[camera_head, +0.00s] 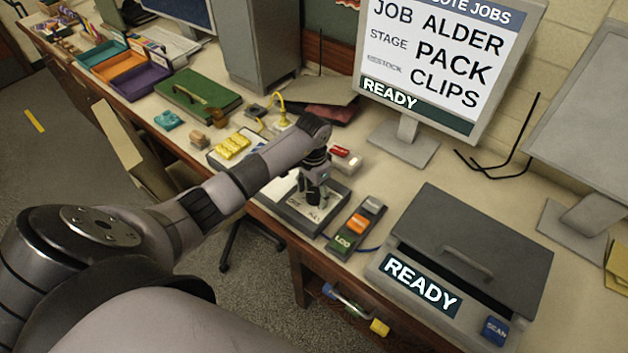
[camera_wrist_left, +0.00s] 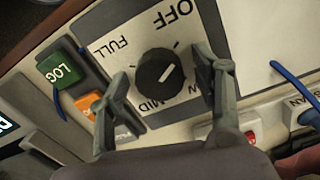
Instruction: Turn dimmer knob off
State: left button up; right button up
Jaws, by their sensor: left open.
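The dimmer plate (camera_wrist_left: 115,22) is light with a dark border and lettering for OFF, FULL and MID. A fourth label is partly covered by a finger. The round black dimmer knob (camera_wrist_left: 157,72) sits in its middle. A white line on the knob slants from its centre towards the upper right. My left gripper (camera_wrist_left: 166,70) is open, with one finger on each side of the knob and visible gaps to it. In the head view, my left gripper (camera_head: 316,198) points down over the dimmer box (camera_head: 282,211) and hides the knob. My right gripper is not in view.
A small control with an orange button (camera_head: 358,223) and a green LOG button (camera_head: 342,242) stands beside the dimmer. A grey lidded READY box (camera_head: 476,236) is to the right. Yellow blocks (camera_head: 232,147) and a red-topped item (camera_head: 347,155) are close behind. The table's front edge is near.

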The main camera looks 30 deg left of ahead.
aim_at(314, 192)
pick_arm(q)
notch_tip(314, 192, up, 12)
jog(key=shift+a, duration=0.15)
dwell(0.3)
dwell(0.4)
